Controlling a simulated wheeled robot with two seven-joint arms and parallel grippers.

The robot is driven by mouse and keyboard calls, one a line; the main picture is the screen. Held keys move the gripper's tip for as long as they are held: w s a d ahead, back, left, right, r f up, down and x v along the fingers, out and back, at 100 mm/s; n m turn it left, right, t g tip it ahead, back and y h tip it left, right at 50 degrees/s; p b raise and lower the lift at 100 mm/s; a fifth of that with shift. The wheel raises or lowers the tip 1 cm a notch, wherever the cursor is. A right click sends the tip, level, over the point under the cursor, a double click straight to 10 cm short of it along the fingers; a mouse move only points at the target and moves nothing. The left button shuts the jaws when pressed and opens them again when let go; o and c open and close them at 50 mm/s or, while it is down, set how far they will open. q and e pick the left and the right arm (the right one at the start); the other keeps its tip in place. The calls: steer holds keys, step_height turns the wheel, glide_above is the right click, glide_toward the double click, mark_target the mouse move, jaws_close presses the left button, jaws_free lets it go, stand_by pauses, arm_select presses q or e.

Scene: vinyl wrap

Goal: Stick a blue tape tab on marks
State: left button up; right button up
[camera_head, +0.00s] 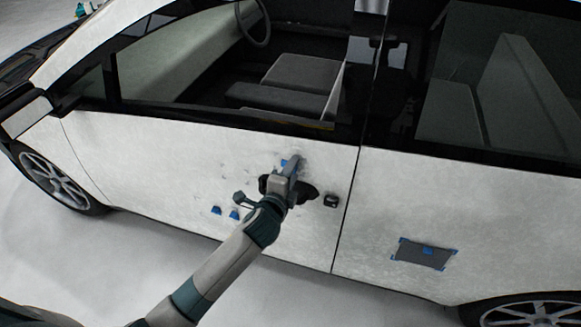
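My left arm reaches in from the lower left, and its gripper (291,165) is at the white front door (150,165) of the car. A small blue tape tab (284,162) shows right beside the fingertips; I cannot tell whether it is held or stuck to the door. Two more blue tabs, one (216,210) and another (234,214), are on the door lower left of the gripper. Faint dark marks (222,183) show on the door left of the gripper. Whether the fingers are open or shut is too small to tell. My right gripper is not in view.
A grey patch (424,254) with blue tape at its corners and top is on the rear door. A dark door handle part (331,201) sits just right of my gripper. The window glass is above, and pale floor (130,250) lies below the car.

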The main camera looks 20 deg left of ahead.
arm_select(q)
steer(key=shift+s, duration=0.15)
steer(key=b+v, duration=0.3)
steer(key=v, duration=1.4)
steer(key=shift+b, duration=0.4)
